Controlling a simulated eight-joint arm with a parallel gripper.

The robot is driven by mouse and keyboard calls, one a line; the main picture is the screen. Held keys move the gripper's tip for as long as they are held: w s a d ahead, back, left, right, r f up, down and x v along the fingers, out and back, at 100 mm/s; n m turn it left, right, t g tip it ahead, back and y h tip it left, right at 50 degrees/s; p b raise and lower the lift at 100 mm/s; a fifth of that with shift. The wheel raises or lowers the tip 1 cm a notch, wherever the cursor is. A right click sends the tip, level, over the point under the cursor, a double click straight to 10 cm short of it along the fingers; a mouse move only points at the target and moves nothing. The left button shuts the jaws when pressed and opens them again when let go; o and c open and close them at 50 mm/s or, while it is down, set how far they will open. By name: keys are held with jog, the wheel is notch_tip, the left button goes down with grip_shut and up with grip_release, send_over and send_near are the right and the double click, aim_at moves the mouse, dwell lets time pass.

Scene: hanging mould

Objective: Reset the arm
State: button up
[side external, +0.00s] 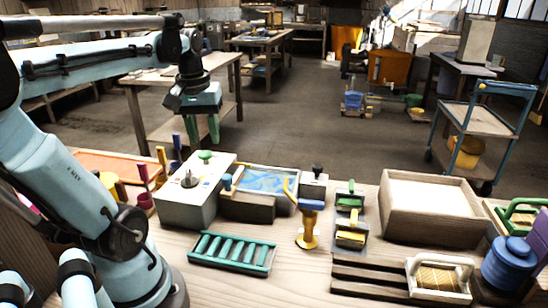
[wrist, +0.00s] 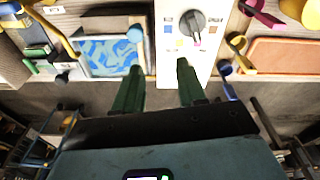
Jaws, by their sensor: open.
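My gripper (side external: 203,130) is raised in the side external view, fingers pointing down, above and behind the white box in that picture. Its two green fingers are apart with nothing between them. In the wrist view my gripper (wrist: 157,74) also shows open and empty, its fingertips below the white box. The white box (side external: 188,204) stands on the bench with a green knob and a dark dial on top. It shows in the wrist view with a large dark dial (wrist: 192,23). My arm is bent, its upper link reaching across the top left.
A basin with a blue swirled surface (side external: 268,181) sits beside the white box. A green slotted rack (side external: 232,253), a blue-and-yellow stamp-like tool (side external: 308,226), a large wooden tray (side external: 392,225) and a yellow-faced block (side external: 440,278) crowd the bench. Bare bench (side external: 300,275) shows at the front.

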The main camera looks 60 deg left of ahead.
jog(key=w+d+f+m+t, duration=0.2)
jog(key=d+m, duration=0.1)
jog(key=d, duration=0.3)
jog(key=w+d+f+m+t, duration=0.2)
jog(key=w+d+m, duration=0.1)
jog(key=d, duration=0.4)
jog(key=w+d+f+m+t+h, duration=0.1)
jog(key=w+d+f+m+t, duration=0.1)
jog(key=d+m, duration=0.3)
jog(key=shift+w+d+f, duration=0.2)
jog(key=shift+d, duration=0.55)
